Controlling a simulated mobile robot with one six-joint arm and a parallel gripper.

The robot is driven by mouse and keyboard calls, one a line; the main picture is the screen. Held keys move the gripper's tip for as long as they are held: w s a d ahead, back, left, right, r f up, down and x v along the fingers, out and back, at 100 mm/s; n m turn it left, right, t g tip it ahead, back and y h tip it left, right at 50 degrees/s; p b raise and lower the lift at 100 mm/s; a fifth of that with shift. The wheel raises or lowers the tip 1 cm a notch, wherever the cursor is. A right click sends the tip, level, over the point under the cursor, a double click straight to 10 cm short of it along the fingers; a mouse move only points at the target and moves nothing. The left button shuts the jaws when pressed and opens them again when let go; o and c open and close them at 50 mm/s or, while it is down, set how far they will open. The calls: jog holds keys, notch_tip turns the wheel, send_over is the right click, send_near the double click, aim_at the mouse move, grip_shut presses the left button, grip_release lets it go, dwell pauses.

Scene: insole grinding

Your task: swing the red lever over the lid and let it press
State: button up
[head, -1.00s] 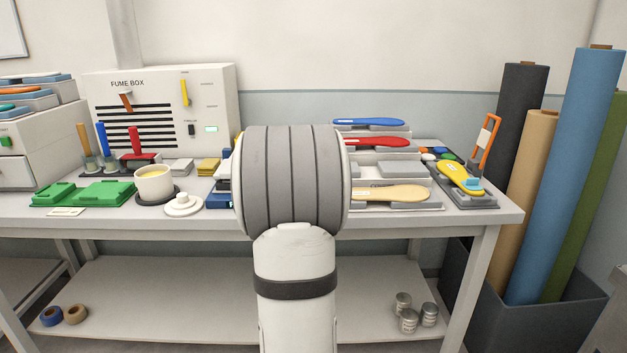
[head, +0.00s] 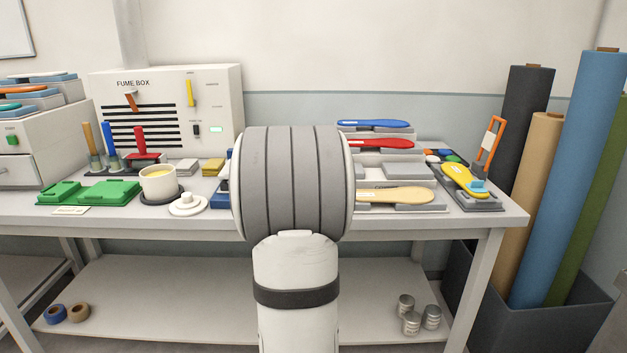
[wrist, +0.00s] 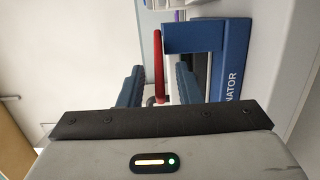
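In the wrist view the red lever (wrist: 158,65) stands upright in the picture, beside a blue frame (wrist: 197,38) on a machine whose blue side panel (wrist: 230,85) shows the letters "NATOR". My gripper (wrist: 158,82) is open, with one dark finger on each side of the red lever in the picture. A gap shows between the lever and each finger, and I cannot tell their depth apart. The lid is not clearly visible. In the head view my arm hides my gripper and most of the machine.
The white bench (head: 470,228) holds a cream pot (head: 158,187), green blocks (head: 108,191) and a fume box (head: 170,105) on the left. Insoles on grey stands, including a red one (head: 381,144), are on the right. Tall rolls (head: 575,170) stand beyond the bench's right end.

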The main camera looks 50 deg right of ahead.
jog(key=v, duration=0.6)
jog(key=shift+a, duration=0.1)
jog(key=shift+c, duration=0.4)
